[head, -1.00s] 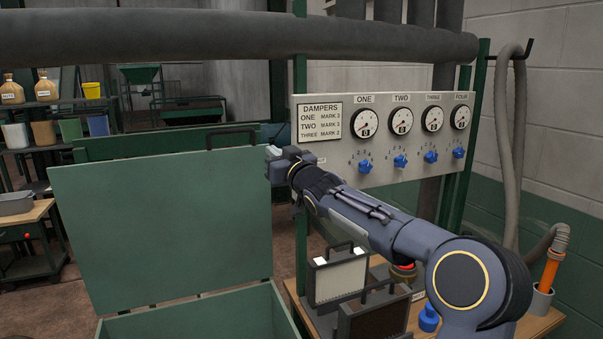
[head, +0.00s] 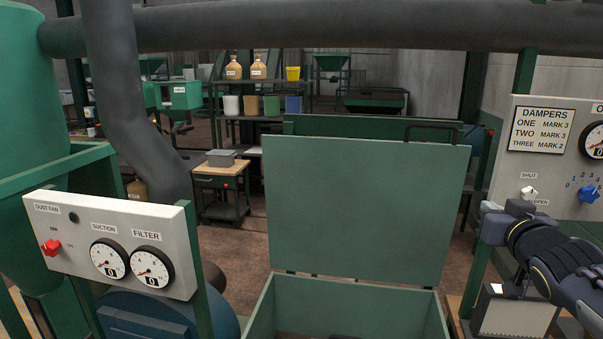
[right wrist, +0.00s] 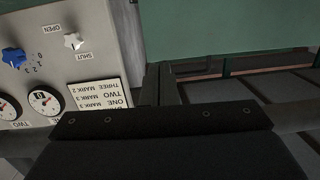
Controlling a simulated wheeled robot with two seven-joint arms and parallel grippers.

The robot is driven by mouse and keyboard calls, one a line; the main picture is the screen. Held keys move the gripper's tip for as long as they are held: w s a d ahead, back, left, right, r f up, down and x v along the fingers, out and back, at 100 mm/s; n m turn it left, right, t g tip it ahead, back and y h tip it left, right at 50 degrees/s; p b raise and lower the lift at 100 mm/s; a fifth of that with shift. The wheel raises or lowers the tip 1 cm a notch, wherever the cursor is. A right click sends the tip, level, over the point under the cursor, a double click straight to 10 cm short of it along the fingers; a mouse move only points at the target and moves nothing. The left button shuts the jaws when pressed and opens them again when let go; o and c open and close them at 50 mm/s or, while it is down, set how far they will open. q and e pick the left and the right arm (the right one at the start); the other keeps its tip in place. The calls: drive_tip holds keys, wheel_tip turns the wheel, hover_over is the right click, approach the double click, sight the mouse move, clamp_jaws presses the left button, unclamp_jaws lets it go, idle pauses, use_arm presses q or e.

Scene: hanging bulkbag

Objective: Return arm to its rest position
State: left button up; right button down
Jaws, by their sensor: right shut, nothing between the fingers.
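My right arm comes in from the right edge of the head view. Its gripper (head: 490,224) is shut and empty, just left of and below the white shut/open knob (head: 528,193) on the dampers panel (head: 532,165). It looks apart from the knob. In the right wrist view the shut fingers (right wrist: 160,84) show at the middle, with the white knob (right wrist: 74,41) and a blue knob (right wrist: 14,57) to their left. My left arm and gripper are not in view.
An open green bin with a raised lid (head: 365,205) stands left of my right gripper. A fan panel (head: 120,245) with a red switch is at the left. A grey pipe (head: 330,25) crosses overhead. A pale-faced box (head: 515,315) stands below my right forearm.

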drive_tip(key=s+a+f+g+y, duration=0.2)
drive_tip(key=s+a+f+g, duration=0.1)
drive_tip(key=s+a+f, duration=0.3)
drive_tip(key=s+a+f+g+y, duration=0.2)
drive_tip(key=s+a+f+g, duration=0.2)
drive_tip(key=s+f, duration=0.6)
drive_tip(key=s+a+f+g+y, duration=0.2)
drive_tip(key=s+a+f+g, duration=0.2)
drive_tip(key=s+a+f, duration=0.3)
drive_tip(key=s+f, duration=0.1)
drive_tip(key=s, duration=0.4)
drive_tip(key=shift+a+f+n+y, duration=0.25)
drive_tip(key=shift+a+n+y, duration=0.05)
drive_tip(key=shift+a+y, duration=0.1)
